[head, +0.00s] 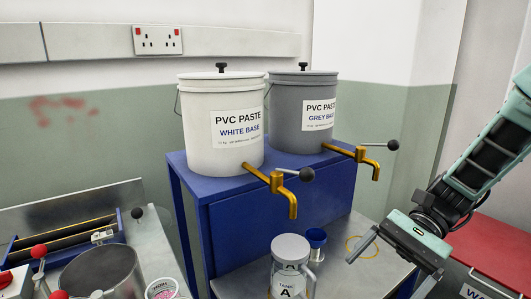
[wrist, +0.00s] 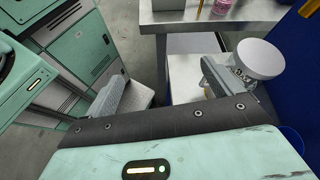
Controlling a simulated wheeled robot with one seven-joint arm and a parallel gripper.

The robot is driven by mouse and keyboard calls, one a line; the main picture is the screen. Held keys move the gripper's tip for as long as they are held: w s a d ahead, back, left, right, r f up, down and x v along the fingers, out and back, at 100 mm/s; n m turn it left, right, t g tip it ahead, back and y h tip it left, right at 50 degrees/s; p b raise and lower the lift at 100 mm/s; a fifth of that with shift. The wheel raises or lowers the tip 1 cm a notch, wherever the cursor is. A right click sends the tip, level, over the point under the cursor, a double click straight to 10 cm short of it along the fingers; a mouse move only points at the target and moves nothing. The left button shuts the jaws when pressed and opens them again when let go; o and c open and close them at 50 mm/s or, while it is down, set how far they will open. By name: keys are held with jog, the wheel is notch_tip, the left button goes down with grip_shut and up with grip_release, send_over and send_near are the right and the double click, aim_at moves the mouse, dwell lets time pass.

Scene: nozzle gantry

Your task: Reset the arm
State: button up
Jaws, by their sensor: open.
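My gripper (head: 393,268) is at the lower right of the head view, pointing down over the right part of the metal bench. Its two fingers are spread, with nothing seen between them. In the wrist view the fingers (wrist: 168,75) also stand wide apart. A clear container with a grey lid and a label "A" (head: 288,268) stands left of my gripper, apart from it. A pale round top (wrist: 262,58) shows close beside the right finger in the wrist view; I cannot tell whether they touch.
A white paste bucket (head: 225,155) and a grey one (head: 290,105) stand on a blue stand (head: 245,225), with brass taps jutting forward. A blue cup (head: 316,238) and a yellow ring (head: 353,240) are on the bench. A metal pot (head: 105,275) is at left, a red surface (head: 490,240) at right.

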jog(key=s+a+r+n+t+h+p, duration=0.2)
jog(key=s+r+n+t+h, duration=0.1)
jog(key=s+n+h, duration=0.2)
jog(key=s+a+r+n+t+h+p, duration=0.2)
jog(key=s+n+h, duration=0.3)
jog(key=s+n, duration=0.3)
jog(key=a+n+t, duration=0.1)
jog(key=n, duration=0.3)
jog(key=shift+s+a+r+p, duration=0.3)
jog(key=shift+s+a+r, duration=0.05)
jog(key=shift+r, duration=0.05)
